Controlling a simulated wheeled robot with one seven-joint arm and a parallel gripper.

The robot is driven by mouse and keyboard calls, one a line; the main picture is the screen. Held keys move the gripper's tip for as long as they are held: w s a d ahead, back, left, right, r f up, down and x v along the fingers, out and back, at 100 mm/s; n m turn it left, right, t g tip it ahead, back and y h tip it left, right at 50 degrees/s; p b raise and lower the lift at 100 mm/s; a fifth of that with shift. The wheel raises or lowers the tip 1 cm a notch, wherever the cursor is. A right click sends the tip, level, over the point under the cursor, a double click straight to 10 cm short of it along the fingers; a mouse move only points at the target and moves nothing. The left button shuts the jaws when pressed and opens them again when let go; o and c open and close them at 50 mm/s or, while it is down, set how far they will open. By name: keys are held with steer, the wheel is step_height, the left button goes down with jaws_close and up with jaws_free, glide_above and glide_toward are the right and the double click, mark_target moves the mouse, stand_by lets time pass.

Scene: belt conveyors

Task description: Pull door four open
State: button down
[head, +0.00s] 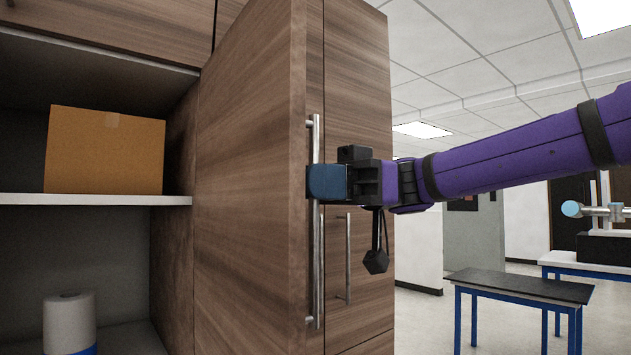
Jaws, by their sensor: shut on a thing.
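A wooden cabinet door (250,190) stands swung open toward me, showing the shelves to its left. No number on it is legible, so I cannot tell if it is door four. A vertical metal bar handle (316,270) is on its outer face near the free edge. My gripper (326,182), at the end of my purple arm, comes from the right and is shut on this handle at about its middle. Its fingertips partly hide the handle.
A cardboard box (105,150) sits on a white shelf (90,199), with a white roll (69,322) below. Another closed wooden door with a bar handle (348,260) is behind my gripper. A dark-topped table (520,287) with blue legs stands at the right; floor shows around it.

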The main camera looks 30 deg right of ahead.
steer(key=shift+d, duration=0.2)
steer(key=c, duration=1.2)
jaws_free()
steer(key=shift+w+d, duration=0.1)
steer(key=w+d, duration=0.2)
steer(key=d, duration=0.8)
steer(key=shift+d, duration=0.2)
